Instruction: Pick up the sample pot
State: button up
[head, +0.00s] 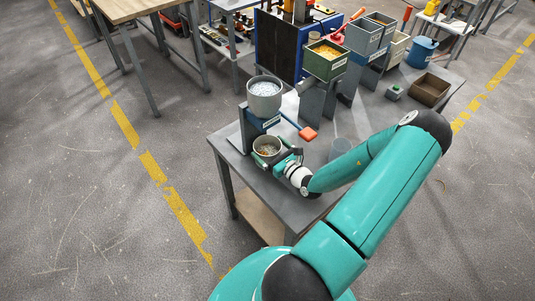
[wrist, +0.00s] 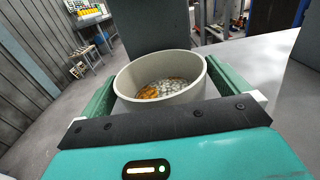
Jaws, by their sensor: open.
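The sample pot (head: 267,146) is a small round light-grey cup standing near the left corner of the grey table (head: 232,150), below a blue dispenser stand. In the wrist view the pot (wrist: 160,97) holds a layer of orange and whitish bits. My gripper (head: 276,152) is at the pot, its green fingers open on either side of it. In the wrist view my gripper (wrist: 168,88) has one finger left and one right of the pot. I cannot tell whether the fingers touch its wall.
A larger grey pot (head: 264,95) of pale material sits above on the blue stand (head: 258,122), with an orange-ended lever (head: 307,133) at its right. A green bin (head: 325,62) and grey bins (head: 363,38) stand farther back.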

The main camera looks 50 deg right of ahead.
jog(key=shift+w, duration=0.8)
jog(key=c, duration=0.9)
jog(key=shift+d+r, duration=0.1)
jog(key=shift+r, duration=0.1)
